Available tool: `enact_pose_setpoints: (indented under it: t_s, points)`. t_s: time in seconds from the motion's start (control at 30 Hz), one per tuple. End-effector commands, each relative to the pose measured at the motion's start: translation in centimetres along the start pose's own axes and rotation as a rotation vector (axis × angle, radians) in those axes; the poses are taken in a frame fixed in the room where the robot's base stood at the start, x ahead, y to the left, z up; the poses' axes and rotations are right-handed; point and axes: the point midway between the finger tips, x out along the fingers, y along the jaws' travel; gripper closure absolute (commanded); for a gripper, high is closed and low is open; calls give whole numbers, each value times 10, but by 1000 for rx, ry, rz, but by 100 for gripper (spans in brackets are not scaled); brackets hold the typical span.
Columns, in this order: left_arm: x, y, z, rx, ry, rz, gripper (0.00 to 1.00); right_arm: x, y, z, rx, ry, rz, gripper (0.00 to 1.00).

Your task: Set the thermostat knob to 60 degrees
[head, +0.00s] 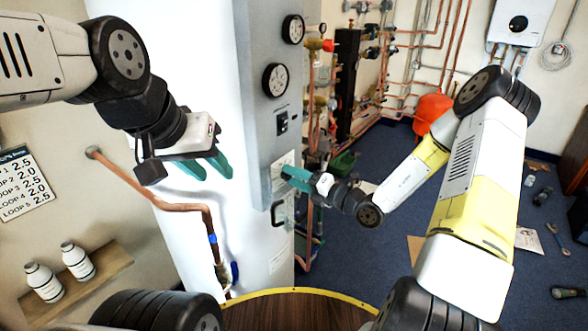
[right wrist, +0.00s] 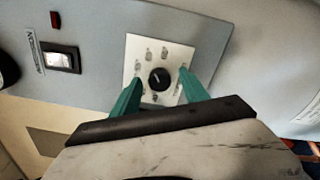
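The thermostat knob (right wrist: 159,78) is a small round black dial on a white square plate (right wrist: 144,50) with small markings around it, too small to read. In the right wrist view, the two teal fingers of my right gripper (right wrist: 157,98) are open, one to each side of the knob, with gaps between. In the head view my right gripper (head: 287,173) is at the grey panel (head: 256,145), in front of the white plate (head: 282,160); the knob is not clear there. My left gripper (head: 206,168) is open and empty in front of the white tank.
A rocker switch (head: 282,122) and two round gauges (head: 275,80) are above the plate on the panel. A copper pipe (head: 150,192) runs along the tank's left. Several tools lie on the blue floor at right.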

Motion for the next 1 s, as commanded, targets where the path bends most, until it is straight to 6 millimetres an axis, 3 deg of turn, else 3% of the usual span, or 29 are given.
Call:
enact_pose_setpoints:
  t_s: [0.33,0.7,1.0]
  points:
    - [0,0,0,0,0,0,64,-6,0,0,0,1,-1,48]
    - [0,0,0,0,0,0,64,-64,0,1,-1,-1,-1,48]
    - [0,0,0,0,0,0,64,-78,0,0,0,0,0,48]
